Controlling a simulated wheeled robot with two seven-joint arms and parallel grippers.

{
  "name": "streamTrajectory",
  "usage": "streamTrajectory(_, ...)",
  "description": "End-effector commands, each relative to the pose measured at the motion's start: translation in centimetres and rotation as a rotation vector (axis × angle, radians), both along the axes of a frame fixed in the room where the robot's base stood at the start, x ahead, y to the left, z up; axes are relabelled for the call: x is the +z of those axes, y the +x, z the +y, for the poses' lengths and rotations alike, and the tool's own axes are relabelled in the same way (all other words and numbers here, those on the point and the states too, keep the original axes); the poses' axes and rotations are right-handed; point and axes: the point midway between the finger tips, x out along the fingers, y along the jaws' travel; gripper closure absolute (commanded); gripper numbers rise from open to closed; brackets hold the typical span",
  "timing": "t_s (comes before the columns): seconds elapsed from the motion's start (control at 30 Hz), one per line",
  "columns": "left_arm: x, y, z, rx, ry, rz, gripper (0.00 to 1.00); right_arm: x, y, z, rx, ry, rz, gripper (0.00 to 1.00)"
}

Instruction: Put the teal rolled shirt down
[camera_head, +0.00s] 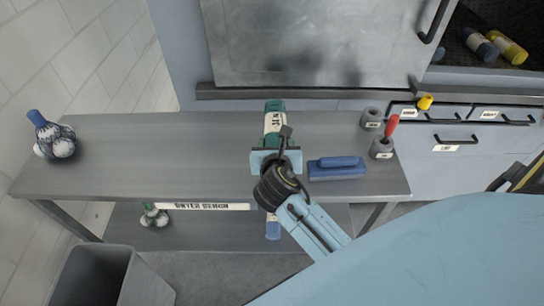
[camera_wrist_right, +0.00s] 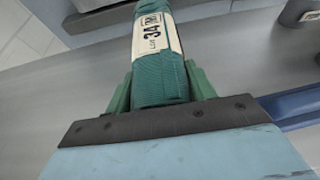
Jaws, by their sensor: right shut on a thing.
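The teal rolled shirt (camera_head: 274,117) with a pale printed label is at the middle of the grey bench (camera_head: 150,150) in the head view. In the right wrist view the rolled shirt (camera_wrist_right: 160,75) points away from the gripper, with its label facing up. My right gripper (camera_head: 276,150) is shut on the near end of the roll, and its green fingers (camera_wrist_right: 160,92) sit on both sides of it. The roll is over the bench top; I cannot tell whether it touches the surface. My left gripper is not in view.
A blue brush-like block (camera_head: 336,168) lies just right of my right gripper. Grey holders (camera_head: 381,149), one with a red-handled tool, stand at the bench's right end. A blue-and-white vase-like item (camera_head: 52,136) is at the far left. The bench between is clear.

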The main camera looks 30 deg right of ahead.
Motion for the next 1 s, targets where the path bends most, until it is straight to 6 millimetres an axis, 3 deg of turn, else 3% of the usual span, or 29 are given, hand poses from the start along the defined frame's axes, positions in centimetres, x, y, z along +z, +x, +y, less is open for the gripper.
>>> streamTrajectory(0.37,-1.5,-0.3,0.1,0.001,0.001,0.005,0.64,-4.1,0.0,0.1,0.002,0.000,-0.001,0.74)
streamTrajectory(0.73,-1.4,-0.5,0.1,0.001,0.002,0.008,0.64,-4.4,0.0,0.0,0.002,-0.001,-0.002,0.74)
streamTrajectory(0.77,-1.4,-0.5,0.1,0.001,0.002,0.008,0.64,-4.5,0.0,0.0,0.002,-0.001,-0.001,0.43)
streamTrajectory(0.9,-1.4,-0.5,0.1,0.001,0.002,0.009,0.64,-4.5,0.0,0.0,0.002,0.000,-0.001,0.25)
streamTrajectory(1.0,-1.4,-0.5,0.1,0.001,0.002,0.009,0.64,-4.5,0.0,0.0,0.002,0.000,-0.001,0.24)
